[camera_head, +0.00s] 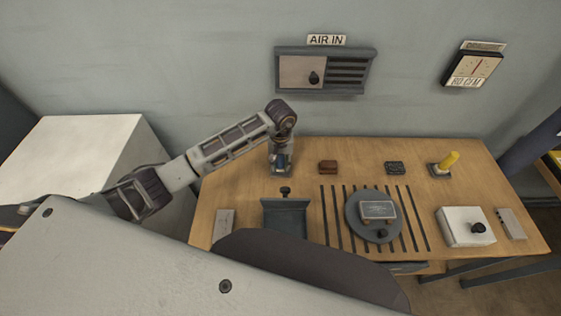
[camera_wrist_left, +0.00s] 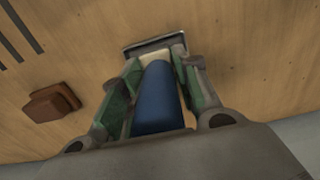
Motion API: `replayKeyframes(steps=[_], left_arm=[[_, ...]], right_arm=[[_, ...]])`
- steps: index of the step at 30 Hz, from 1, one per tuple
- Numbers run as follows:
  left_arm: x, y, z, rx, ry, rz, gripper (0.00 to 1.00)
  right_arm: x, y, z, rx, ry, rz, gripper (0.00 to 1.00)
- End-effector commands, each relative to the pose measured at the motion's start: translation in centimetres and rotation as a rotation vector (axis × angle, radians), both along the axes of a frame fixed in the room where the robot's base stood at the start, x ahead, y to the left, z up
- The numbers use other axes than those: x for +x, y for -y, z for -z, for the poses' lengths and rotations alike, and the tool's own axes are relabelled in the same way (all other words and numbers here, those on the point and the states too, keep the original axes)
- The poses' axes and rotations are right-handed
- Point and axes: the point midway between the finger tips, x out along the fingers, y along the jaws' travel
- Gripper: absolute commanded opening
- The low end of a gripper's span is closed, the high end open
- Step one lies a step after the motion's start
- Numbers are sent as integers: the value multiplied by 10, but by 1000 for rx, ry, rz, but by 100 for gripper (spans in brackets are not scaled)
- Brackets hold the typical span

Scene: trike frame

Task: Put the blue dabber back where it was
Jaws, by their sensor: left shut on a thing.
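The blue dabber (camera_wrist_left: 158,100) is between the fingers of my left gripper (camera_wrist_left: 155,75) in the left wrist view, its pale tip (camera_wrist_left: 150,57) pointing at a small dark-rimmed stand (camera_wrist_left: 165,40) on the table. My left gripper (camera_head: 281,160) is shut on the dabber at the back left of the table in the head view. There the dabber (camera_head: 281,161) is mostly hidden by the gripper, and the stand (camera_head: 282,173) shows below it. I cannot tell whether the tip touches the stand. My right gripper is not in view.
A brown block (camera_head: 328,167) lies right of the stand, then a dark block (camera_head: 395,168) and a yellow dabber (camera_head: 446,163) on its stand. In front are a dark tray (camera_head: 286,218), a round plate (camera_head: 356,228) over dark slots and a white box (camera_head: 460,227).

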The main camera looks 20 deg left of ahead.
Motion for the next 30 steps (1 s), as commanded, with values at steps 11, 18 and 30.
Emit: replayKeyframes(steps=[11, 18, 30], left_arm=[[0, 0, 3, 0, 0, -1, 41], [0, 0, 3, 0, 0, 0, 53], [0, 0, -1, 0, 0, 0, 53]], right_arm=[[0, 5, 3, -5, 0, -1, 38], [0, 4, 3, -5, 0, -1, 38], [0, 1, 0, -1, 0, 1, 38]])
